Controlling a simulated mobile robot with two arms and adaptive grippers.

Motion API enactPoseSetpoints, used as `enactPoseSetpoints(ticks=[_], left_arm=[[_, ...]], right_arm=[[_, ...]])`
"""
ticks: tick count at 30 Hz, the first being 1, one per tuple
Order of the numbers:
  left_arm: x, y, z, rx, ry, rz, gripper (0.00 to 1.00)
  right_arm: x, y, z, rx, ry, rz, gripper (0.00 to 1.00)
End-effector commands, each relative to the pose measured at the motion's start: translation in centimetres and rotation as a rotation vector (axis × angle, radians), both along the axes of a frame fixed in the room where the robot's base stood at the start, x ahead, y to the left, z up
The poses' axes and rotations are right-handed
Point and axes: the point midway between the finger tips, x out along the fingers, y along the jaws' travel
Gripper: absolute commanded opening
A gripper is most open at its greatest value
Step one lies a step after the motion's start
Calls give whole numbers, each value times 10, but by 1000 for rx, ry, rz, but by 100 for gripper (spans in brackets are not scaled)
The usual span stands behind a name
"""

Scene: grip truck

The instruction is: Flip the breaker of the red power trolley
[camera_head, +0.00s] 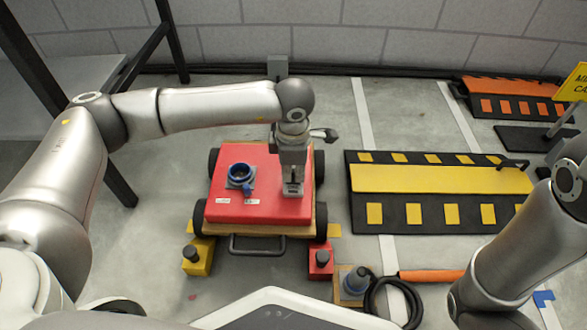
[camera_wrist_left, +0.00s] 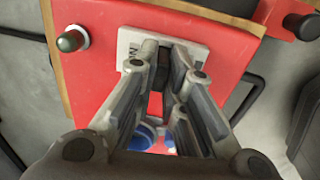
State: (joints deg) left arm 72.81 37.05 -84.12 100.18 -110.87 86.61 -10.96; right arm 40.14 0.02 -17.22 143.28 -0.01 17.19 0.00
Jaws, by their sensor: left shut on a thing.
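The red power trolley (camera_head: 258,208) stands on the floor in the middle of the head view, its handle facing me. A blue round socket (camera_head: 240,176) sits on its top, left of my left gripper. My left gripper (camera_head: 292,186) points down onto the right part of the top and largely hides the breaker there. In the left wrist view the breaker's pale plate (camera_wrist_left: 131,42) shows on the red top. The fingers of my left gripper (camera_wrist_left: 160,70) are closed in on its dark switch. The switch position is hard to tell. My right gripper is out of view.
A dull green lamp (camera_wrist_left: 72,40) is beside the plate. Yellow (camera_head: 198,262) and red (camera_head: 321,264) blocks with black knobs stand before the trolley. A black and yellow ramp (camera_head: 420,212) lies to its right, and a coiled black cable (camera_head: 400,282) lies front right.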

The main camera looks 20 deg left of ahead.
Motion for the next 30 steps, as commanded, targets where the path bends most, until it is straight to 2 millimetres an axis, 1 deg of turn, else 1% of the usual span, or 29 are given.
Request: enactPoseSetpoints(ticks=[4, 8, 15, 19, 24, 30], left_arm=[[1, 0, 1, -3, 15, 2, 0], [2, 1, 3, -13, 49, 3, 0], [8, 3, 5, -49, 174, 5, 0], [12, 3, 3, -74, 261, 5, 0], [17, 5, -1, -105, 365, 4, 0], [21, 6, -5, -133, 466, 3, 0]], right_arm=[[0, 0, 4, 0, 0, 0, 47], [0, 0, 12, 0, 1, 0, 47], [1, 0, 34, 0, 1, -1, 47], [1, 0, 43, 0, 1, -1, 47], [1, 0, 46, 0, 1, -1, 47], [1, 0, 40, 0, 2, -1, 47]])
